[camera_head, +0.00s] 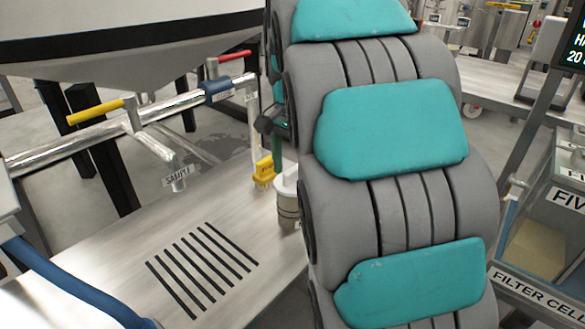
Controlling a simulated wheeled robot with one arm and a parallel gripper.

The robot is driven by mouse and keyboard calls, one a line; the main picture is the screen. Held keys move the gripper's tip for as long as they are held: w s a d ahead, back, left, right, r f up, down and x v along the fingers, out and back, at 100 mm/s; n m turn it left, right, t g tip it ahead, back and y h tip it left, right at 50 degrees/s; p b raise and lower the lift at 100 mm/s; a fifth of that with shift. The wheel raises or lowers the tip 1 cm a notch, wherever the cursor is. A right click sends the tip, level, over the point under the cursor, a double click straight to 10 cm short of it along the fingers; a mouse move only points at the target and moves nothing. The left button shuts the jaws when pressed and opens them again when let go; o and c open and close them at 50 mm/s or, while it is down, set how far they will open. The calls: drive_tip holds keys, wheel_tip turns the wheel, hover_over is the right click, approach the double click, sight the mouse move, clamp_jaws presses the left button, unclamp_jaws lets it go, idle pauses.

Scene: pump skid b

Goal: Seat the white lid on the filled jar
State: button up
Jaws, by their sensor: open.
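The jar (287,211) stands on the steel bench, close to the left edge of my arm. My arm covers its right side. A white, lid-like top (285,184) shows at the jar's upper end. I cannot tell whether this is the separate white lid, or whether it is seated. The jar's contents cannot be made out. My padded grey and teal arm fills the middle of the view. My gripper's fingers do not show; a dark part with a small green light at the arm's left edge cannot be identified for sure.
The steel bench (120,255) has a slotted drain (200,268) and clear room left of the jar. Above it run pipes with a yellow handle (95,112), a red handle (234,56) and a SAMPLE spout (178,178). A yellow piece (263,170) stands near the jar. Labelled bins (540,290) are at right.

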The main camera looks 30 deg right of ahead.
sight(293, 169)
drive_tip(key=shift+r+p, duration=1.75)
drive_tip(key=shift+r, duration=1.75)
drive_tip(key=s+a+f+n, duration=0.4)
drive_tip(key=s+f, duration=0.1)
drive_tip(key=s, duration=0.3)
drive_tip(key=s+a+f+n+g, duration=0.1)
drive_tip(key=s+a+f+n, duration=0.3)
drive_tip(key=s, duration=0.4)
drive_tip(key=s+a+f+n, duration=0.4)
drive_tip(key=s+f+n, duration=0.2)
drive_tip(key=s, duration=0.3)
drive_tip(key=shift+a+f+g, duration=0.4)
drive_tip(key=shift+f, duration=0.25)
